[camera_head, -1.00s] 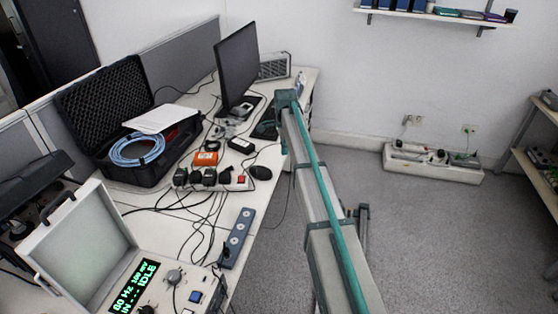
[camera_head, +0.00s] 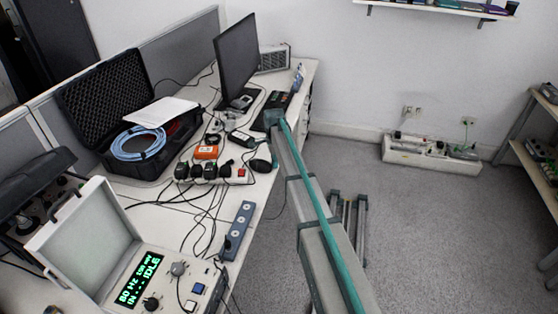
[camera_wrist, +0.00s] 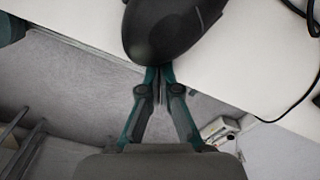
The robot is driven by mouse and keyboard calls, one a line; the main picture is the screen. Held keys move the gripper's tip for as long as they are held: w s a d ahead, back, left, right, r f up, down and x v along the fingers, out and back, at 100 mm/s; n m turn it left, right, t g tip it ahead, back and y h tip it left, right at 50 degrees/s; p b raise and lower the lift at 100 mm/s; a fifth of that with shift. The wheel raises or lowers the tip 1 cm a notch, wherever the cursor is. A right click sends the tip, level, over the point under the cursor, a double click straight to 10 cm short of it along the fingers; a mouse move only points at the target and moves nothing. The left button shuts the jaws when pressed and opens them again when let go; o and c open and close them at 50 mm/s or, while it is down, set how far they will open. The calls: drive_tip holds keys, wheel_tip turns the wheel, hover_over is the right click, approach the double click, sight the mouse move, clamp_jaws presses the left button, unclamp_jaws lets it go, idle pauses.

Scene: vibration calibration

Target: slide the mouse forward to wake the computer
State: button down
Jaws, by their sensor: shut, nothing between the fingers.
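The black mouse (camera_head: 261,164) lies near the desk's right edge, beside the end of my arm. In the wrist view the mouse (camera_wrist: 172,30) fills the top middle on the white desk top (camera_wrist: 75,22). My gripper (camera_wrist: 159,73) is shut and empty, its fingertips right at the near end of the mouse. I cannot tell whether they touch it. In the head view the gripper itself is hidden by my arm. The computer's dark monitor (camera_head: 236,60) stands farther back on the desk, and a black keyboard (camera_head: 271,108) lies in front of it.
A power strip with plugs (camera_head: 212,171) and an orange box (camera_head: 206,153) sit left of the mouse. Cables run over the desk. An open black case (camera_head: 97,101) and a calibrator showing IDLE (camera_head: 140,279) stand at left. Floor (camera_head: 400,235) lies right of the desk.

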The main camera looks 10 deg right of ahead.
sight(265, 163)
drive_tip(key=shift+a, duration=0.1)
drive_tip(key=a, duration=0.4)
drive_tip(key=shift+s+a, duration=0.15)
drive_tip(key=shift+a, duration=0.05)
drive_tip(key=shift+d, duration=0.15)
